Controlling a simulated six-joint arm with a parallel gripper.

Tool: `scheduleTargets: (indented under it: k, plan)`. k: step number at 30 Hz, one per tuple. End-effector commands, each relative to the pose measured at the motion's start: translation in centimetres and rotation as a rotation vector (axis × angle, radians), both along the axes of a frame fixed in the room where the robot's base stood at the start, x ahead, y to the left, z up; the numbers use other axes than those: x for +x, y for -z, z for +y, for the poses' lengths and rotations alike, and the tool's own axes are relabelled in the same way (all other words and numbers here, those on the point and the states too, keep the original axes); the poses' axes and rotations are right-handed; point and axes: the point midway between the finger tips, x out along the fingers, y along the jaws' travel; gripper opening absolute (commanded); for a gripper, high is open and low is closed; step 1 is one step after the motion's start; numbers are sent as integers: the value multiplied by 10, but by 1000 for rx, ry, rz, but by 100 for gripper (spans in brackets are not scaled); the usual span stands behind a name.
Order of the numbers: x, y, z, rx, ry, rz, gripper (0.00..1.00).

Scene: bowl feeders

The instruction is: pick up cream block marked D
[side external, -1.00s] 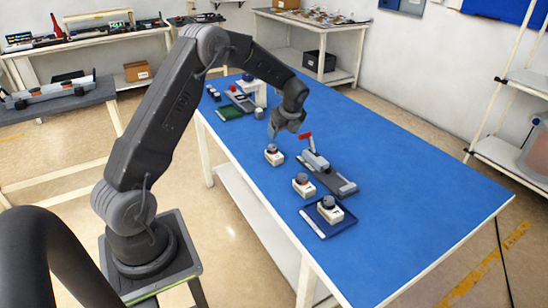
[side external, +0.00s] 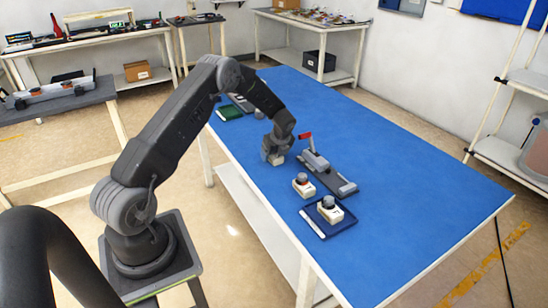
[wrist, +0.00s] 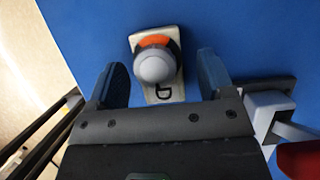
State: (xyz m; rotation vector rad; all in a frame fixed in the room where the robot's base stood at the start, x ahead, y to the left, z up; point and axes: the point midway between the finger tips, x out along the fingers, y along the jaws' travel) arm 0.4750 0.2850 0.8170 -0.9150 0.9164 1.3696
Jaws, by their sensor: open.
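The cream block marked D (wrist: 164,92) lies on the blue table between my gripper's fingers in the wrist view. In the side view the block (side external: 277,159) is mostly hidden behind my gripper (side external: 274,153). In the wrist view my gripper (wrist: 162,82) is open, with one dark finger on each side of the block and gaps to both.
Two similar cream blocks stand nearby, one on the table (side external: 303,189) and one on a dark blue tray (side external: 321,229). A grey clamp fixture with a red handle (side external: 305,135) stands close right of my gripper. Open blue table lies beyond it.

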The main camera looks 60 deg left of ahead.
Motion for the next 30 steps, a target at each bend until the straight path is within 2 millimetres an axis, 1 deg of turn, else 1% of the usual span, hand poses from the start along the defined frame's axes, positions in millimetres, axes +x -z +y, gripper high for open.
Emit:
scheduleTargets:
  k: [7, 25, 26, 30]
  plan:
    - [0, 1, 1, 0, -1, -1, 74]
    - [0, 1, 0, 0, -1, -1, 17]
    - [1, 0, 1, 1, 0, -2, 15]
    - [1, 0, 1, 1, 0, -2, 15]
